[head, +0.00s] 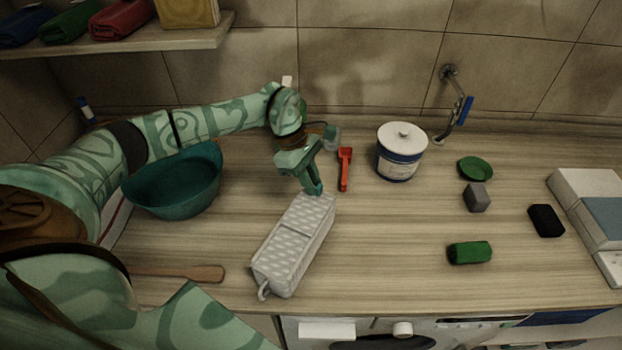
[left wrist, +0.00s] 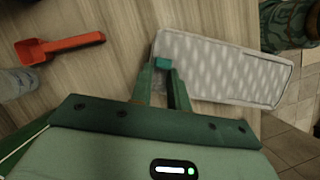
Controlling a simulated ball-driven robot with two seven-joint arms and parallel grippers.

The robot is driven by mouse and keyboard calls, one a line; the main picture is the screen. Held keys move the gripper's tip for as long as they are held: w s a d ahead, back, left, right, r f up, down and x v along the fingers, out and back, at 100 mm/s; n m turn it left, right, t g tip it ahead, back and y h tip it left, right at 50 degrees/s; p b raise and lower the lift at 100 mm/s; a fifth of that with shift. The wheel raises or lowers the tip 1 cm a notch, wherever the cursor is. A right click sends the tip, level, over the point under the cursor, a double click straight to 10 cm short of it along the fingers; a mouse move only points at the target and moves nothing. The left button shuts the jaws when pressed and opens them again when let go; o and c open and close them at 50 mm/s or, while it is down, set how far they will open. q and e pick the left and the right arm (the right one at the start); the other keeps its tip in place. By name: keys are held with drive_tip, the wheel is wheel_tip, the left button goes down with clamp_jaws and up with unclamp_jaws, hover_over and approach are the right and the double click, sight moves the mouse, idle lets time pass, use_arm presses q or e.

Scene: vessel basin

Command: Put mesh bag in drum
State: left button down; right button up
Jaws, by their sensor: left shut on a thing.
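The mesh bag (head: 293,246) is a long white-grey pouch with a dotted pattern and a small loop at its near end. It lies lengthwise over the middle of the counter, near end close to the front edge. My left gripper (head: 315,189) is shut on its far end. In the left wrist view, the fingers (left wrist: 163,72) meet the bag (left wrist: 220,70) at one end. Whether the bag is lifted off the counter is hard to tell. The drum is below the counter's front edge; only the top of a dark round opening (head: 385,343) shows. My right gripper is out of view.
A teal basin (head: 172,186) stands left and a wooden spatula (head: 195,273) lies near the front. A red scoop (head: 345,170) and a white-blue tub (head: 401,152) stand behind. Green, grey and black pieces lie right.

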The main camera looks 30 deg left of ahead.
use_arm(q)
drive_tip(key=c, duration=1.3)
unclamp_jaws()
drive_tip(key=shift+f, duration=0.15)
drive_tip(key=shift+c, duration=0.2)
drive_tip(key=v, duration=1.2)
drive_tip(key=shift+d, duration=0.1)
